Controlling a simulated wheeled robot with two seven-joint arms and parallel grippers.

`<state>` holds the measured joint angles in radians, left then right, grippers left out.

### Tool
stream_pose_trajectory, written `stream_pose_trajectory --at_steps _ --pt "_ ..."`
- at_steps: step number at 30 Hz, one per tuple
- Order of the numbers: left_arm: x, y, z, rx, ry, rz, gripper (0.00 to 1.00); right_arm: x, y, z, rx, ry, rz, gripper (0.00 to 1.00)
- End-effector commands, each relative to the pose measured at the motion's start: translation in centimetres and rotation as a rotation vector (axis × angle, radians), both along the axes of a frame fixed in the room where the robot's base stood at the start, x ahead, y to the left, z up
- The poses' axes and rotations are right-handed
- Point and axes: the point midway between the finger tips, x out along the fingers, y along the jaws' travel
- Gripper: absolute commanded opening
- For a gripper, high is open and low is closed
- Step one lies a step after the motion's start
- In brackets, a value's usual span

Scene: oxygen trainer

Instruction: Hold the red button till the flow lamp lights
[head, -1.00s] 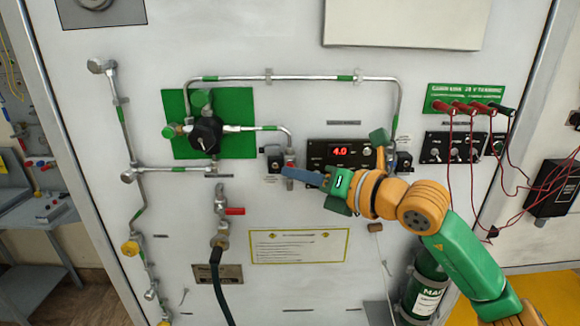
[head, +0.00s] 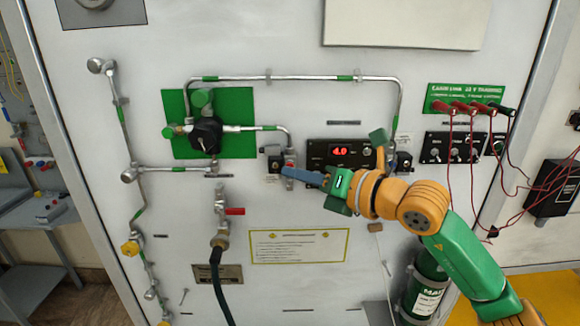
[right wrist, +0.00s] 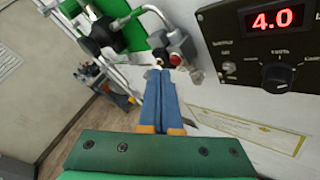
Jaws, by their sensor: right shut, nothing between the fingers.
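My right gripper (head: 284,171) reaches in from the right, its blue fingers shut together with nothing between them. Its tips are at the small valve-and-switch block left of the display panel. In the right wrist view the shut fingers (right wrist: 160,75) point at this block, and a red button (right wrist: 176,59) shows just beyond and right of their tips. I cannot tell whether they touch it. In the head view the button is too small to make out surely. The black display panel (head: 318,151) reads 4.0 in red. I cannot pick out a lit flow lamp.
A green plate with a black regulator (head: 206,134) stands left of the fingertips, with metal pipes around it. A red-handled valve (head: 235,211) and a yellow-edged label (head: 299,246) are below. Red leads (head: 472,150) hang at the right. My left gripper is out of view.

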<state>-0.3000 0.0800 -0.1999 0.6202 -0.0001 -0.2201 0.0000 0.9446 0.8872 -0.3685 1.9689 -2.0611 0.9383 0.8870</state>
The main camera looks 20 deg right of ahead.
Motion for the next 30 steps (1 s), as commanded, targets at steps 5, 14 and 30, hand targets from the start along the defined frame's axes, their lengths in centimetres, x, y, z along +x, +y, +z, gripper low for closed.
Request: stream_pose_trajectory --at_steps 5,14,30 --pt "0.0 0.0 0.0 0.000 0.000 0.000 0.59 0.2 -0.1 0.0 0.001 0.000 0.000 0.00" --pt "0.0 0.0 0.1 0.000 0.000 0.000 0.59 0.8 -0.2 0.0 0.000 0.000 0.000 0.00" --pt "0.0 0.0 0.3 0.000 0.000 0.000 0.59 1.2 -0.3 0.0 0.001 0.000 0.000 0.00"
